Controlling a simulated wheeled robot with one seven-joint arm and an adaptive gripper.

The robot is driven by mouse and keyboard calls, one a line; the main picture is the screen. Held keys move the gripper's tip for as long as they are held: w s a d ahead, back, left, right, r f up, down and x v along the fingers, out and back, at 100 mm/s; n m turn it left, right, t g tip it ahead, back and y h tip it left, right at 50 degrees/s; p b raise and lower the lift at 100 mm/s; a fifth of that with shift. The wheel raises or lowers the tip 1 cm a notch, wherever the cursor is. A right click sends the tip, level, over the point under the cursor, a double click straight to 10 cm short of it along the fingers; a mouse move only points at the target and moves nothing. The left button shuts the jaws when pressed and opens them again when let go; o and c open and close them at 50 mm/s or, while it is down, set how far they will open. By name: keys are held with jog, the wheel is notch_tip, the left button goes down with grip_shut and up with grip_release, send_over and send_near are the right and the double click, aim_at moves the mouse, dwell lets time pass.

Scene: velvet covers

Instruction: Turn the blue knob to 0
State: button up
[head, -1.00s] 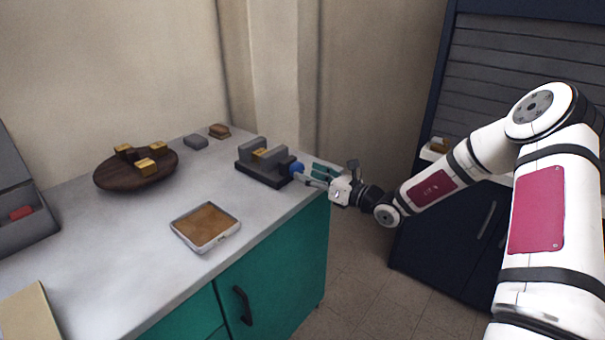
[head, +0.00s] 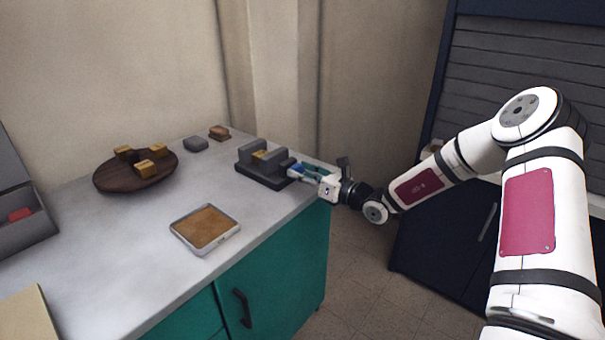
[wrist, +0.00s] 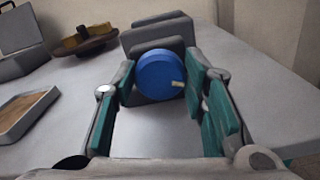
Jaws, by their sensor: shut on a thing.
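The blue knob (wrist: 160,76) is on the end of a dark grey device (wrist: 158,36) and faces the wrist camera. A small pale mark shows at its right, slightly below the middle. In the head view the device (head: 258,176) stands at the counter's right edge, and the knob is mostly hidden by my fingers. My gripper (wrist: 160,80) has one teal-padded finger at each side of the knob and is shut on it. In the head view my gripper (head: 298,171) reaches the knob from the right. No scale or 0 mark is legible.
The grey counter (head: 110,240) holds a round wooden tray (head: 112,180) with yellow blocks, a metal tray (head: 206,228) with a brown inside, and small blocks at the back. A dark cabinet (head: 440,240) stands behind my arm.

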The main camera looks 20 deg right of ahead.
jog(key=n+p, duration=0.1)
jog(key=n, duration=0.2)
jog(key=shift+a, duration=0.1)
jog(key=n, duration=0.3)
jog(key=shift+n, duration=0.3)
jog(key=n, duration=0.3)
jog(key=shift+n, duration=0.3)
jog(key=n+b, duration=0.1)
jog(key=n, duration=0.1)
jog(key=shift+a+f+n, duration=0.1)
jog(key=shift+n, duration=0.3)
jog(key=n+b, duration=0.3)
jog(key=shift+f+n+b, duration=0.15)
jog(key=shift+n+b, duration=0.15)
jog(key=n+b, duration=0.3)
jog(key=shift+s+b, duration=0.1)
jog(key=shift+b, duration=0.25)
jog(key=shift+n+b, duration=0.7)
jog(key=shift+b, duration=0.35)
